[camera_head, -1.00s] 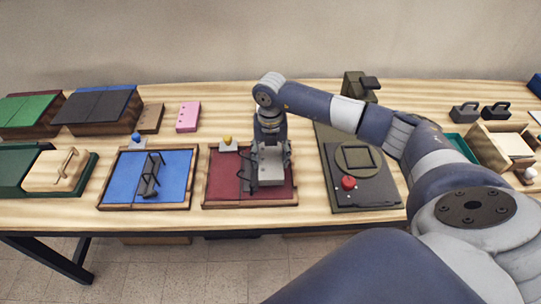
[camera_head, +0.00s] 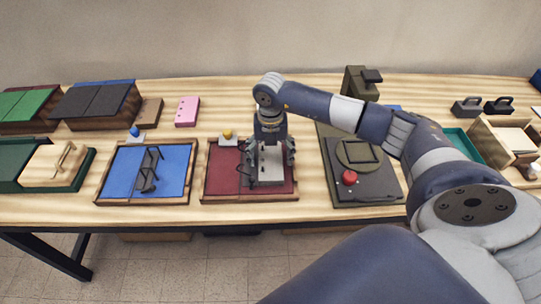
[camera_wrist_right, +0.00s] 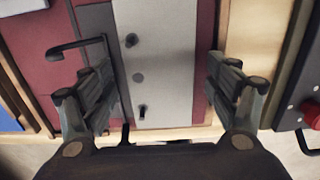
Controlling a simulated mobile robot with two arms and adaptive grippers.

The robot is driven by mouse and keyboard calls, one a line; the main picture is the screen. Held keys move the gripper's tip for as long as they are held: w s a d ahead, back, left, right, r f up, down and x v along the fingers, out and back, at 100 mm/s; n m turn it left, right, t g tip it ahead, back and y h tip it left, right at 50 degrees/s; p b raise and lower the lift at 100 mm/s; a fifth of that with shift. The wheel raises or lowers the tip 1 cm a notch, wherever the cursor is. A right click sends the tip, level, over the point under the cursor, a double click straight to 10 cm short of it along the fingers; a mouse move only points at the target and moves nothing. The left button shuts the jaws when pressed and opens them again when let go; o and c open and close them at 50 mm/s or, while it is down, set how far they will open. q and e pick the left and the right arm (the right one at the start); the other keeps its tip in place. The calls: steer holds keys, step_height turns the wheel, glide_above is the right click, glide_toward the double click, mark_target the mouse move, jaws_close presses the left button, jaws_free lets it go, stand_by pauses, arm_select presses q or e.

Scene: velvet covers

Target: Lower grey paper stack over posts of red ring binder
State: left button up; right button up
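The grey paper stack (camera_head: 268,167) lies over the right half of the red ring binder (camera_head: 221,172). In the right wrist view the stack (camera_wrist_right: 170,65) shows dark round marks along its left side, beside the binder's dark bent rod (camera_wrist_right: 78,45). I cannot tell how far the posts pass through the stack. My right gripper (camera_head: 271,155) is above the stack, pointing down. Its fingers (camera_wrist_right: 160,95) are spread, one on each side of the stack, with a gap showing at the left one. My left gripper is out of view.
A blue binder (camera_head: 175,172) in a wooden frame stands left of the red one. A dark machine with a red button (camera_head: 350,177) stands close on the right. A yellow knob (camera_head: 227,135) is behind the red binder. A pink block (camera_head: 187,112) lies farther back.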

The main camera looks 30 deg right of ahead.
steer(key=shift+r, duration=0.1)
step_height(320, 180, up, 12)
stand_by(0.6)
stand_by(0.4)
